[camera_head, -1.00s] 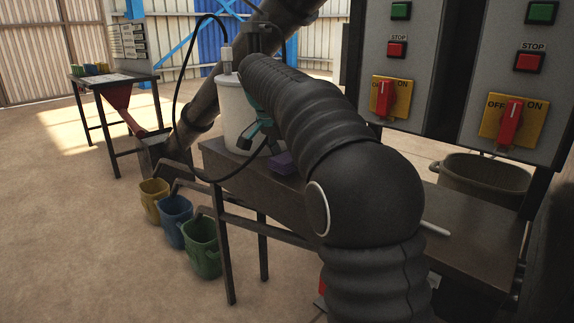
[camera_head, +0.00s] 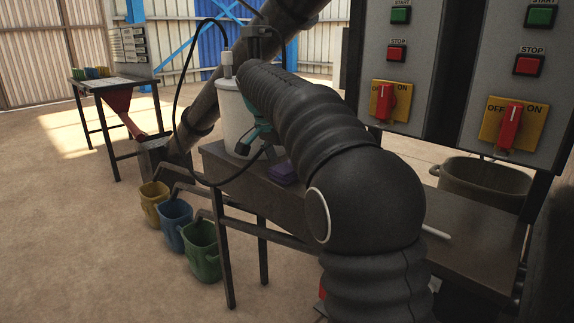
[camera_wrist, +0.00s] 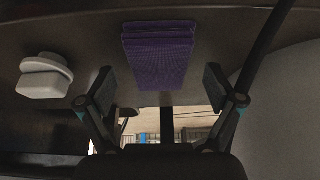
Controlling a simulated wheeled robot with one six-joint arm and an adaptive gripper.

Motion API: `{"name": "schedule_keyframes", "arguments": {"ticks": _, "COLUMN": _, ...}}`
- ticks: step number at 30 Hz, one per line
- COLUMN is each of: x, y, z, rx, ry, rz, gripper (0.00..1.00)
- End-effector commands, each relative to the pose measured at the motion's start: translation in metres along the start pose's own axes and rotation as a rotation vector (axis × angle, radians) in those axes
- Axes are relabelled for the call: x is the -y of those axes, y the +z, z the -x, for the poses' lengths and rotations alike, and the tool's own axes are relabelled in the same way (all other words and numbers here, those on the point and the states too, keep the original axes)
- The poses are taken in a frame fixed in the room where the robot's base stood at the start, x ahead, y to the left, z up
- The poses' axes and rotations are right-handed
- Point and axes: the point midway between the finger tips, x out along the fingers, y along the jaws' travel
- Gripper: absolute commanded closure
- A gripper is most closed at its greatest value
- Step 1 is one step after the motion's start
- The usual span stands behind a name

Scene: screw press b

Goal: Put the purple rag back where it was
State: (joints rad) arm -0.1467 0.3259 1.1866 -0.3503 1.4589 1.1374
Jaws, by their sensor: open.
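The folded purple rag (camera_head: 283,173) lies on the dark table, partly behind my arm in the head view. In the wrist view the rag (camera_wrist: 158,55) lies flat, beyond and between my two fingers. My gripper (camera_head: 257,148) is by the white tank, a little left of the rag in the head view. In the wrist view my gripper (camera_wrist: 159,88) has its fingers wide apart, with nothing held between them. I cannot tell how high the fingers are above the table.
The white tank (camera_head: 238,115) with a black hose stands close to my gripper. A pale rounded object (camera_wrist: 44,76) is left of my fingers in the wrist view. Switch panels (camera_head: 401,65) stand behind the table (camera_head: 465,235). Yellow, blue and green buckets (camera_head: 202,250) are on the floor.

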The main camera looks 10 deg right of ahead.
Motion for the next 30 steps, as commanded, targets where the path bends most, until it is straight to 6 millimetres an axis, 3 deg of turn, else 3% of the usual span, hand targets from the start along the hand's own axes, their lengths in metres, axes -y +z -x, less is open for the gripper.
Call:
{"name": "schedule_keyframes", "arguments": {"ticks": 9, "x": 0.001, "y": -0.001, "z": 0.064, "rx": -0.001, "ry": -0.003, "rz": 0.000, "gripper": 0.08}}
{"name": "schedule_keyframes", "arguments": {"ticks": 15, "x": 0.001, "y": 0.000, "z": 0.094, "rx": 0.000, "ry": -0.001, "rz": 0.002, "gripper": 0.08}}
{"name": "schedule_keyframes", "arguments": {"ticks": 30, "x": -0.006, "y": 0.000, "z": 0.108, "rx": 0.002, "ry": -0.007, "rz": 0.017, "gripper": 0.08}}
